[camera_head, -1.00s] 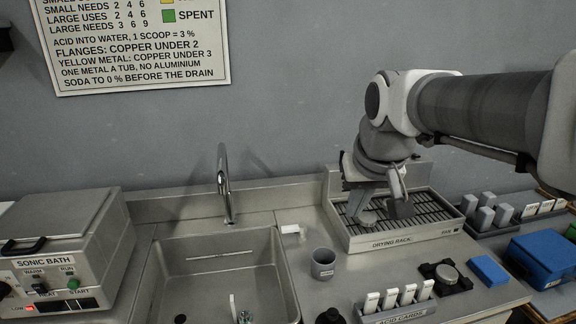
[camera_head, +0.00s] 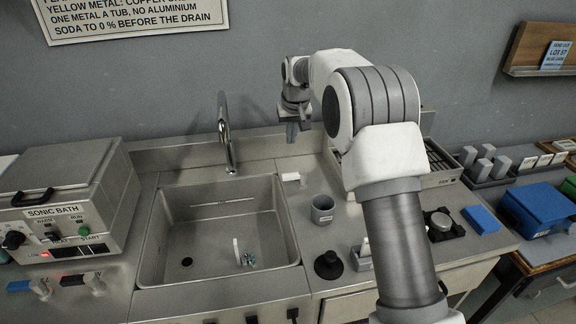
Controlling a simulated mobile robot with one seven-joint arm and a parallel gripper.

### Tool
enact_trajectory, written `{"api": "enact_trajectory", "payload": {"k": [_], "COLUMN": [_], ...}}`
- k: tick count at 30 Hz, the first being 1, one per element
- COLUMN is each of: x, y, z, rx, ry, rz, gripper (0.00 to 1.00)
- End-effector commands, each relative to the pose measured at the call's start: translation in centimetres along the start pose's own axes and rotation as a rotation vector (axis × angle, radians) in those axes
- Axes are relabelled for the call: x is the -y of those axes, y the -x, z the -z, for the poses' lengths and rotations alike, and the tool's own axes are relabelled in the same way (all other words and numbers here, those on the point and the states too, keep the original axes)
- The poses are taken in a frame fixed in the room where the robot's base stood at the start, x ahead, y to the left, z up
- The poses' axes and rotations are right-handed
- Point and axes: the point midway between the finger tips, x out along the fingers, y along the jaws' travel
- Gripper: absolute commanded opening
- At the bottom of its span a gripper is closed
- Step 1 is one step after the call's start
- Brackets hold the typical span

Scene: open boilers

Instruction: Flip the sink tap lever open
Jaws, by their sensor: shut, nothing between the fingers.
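The sink tap is a curved chrome spout (camera_head: 225,135) standing behind the sink basin (camera_head: 215,225). A small pale block (camera_head: 290,177) lies on the counter just right of the tap's base; it looks like the tap lever, but it is too small to be certain. My gripper (camera_head: 293,138) points down above and behind this block, near the back ledge. It is apart from the tap spout. Its fingers are small and partly hidden by the wrist, and they appear shut with nothing between them.
A grey cup (camera_head: 322,209) stands on the counter right of the sink. A black knob-like object (camera_head: 328,265) is in front of it. The sonic bath (camera_head: 65,210) stands left of the sink. My arm hides much of the drying rack (camera_head: 440,165).

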Motion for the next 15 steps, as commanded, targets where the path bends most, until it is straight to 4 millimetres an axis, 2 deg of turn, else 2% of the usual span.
{"api": "enact_trajectory", "payload": {"k": [1,3,6,15], "x": [0.3,0.5,0.7,0.8], "y": [-1.1,-2.0,-2.8,-2.9], "z": [0.3,0.5,0.7,0.8], "rx": [0.004,0.006,0.008,0.007], "ry": [0.004,0.007,0.01,0.011], "rz": [0.001,0.002,0.002,0.003], "gripper": [0.0,0.0,0.0,0.0]}}
